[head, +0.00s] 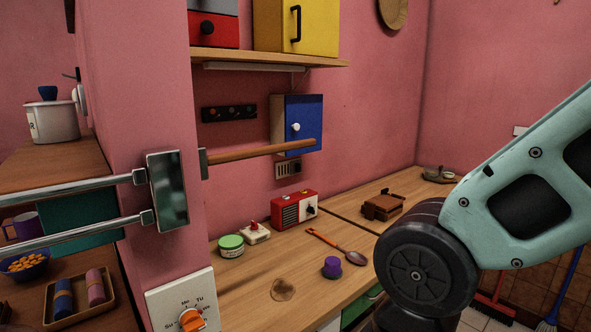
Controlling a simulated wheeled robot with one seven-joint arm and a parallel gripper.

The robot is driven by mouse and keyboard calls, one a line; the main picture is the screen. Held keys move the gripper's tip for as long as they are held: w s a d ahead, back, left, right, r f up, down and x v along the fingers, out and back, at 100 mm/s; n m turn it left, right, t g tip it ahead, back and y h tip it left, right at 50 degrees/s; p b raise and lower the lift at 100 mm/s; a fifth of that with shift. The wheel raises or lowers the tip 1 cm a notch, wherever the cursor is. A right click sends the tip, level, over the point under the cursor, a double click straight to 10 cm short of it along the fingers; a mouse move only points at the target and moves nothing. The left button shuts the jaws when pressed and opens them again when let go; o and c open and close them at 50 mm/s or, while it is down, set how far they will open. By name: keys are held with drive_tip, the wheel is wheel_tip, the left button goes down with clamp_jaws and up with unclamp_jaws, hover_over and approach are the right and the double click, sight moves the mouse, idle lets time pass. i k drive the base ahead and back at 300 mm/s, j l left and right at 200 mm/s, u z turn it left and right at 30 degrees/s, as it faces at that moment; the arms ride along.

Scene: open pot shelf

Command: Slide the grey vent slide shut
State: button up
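A small slotted vent (288,168) is on the pink wall under the blue cabinet, above the counter. It looks grey-brown with dark slots, and it is the only vent-like thing I can make out. It is too small to tell how far its slide stands open. My arm comes in from the right with a dark round joint low in the picture. My gripper is not in view, so its state and its distance from the vent do not show.
A wooden bar (255,153) runs in front of the wall just above the vent. A red radio (295,210), a green-lidded tub (231,246), a spoon (336,246) and a purple-topped pot (332,267) are on the counter (245,298). Chrome rails (70,193) jut out at left.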

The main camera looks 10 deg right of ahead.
sight(297, 167)
drive_tip(key=i+l+u, duration=0.7)
drive_tip(key=l, duration=0.4)
drive_tip(key=i+l+u, duration=0.25)
drive_tip(key=l, duration=0.2)
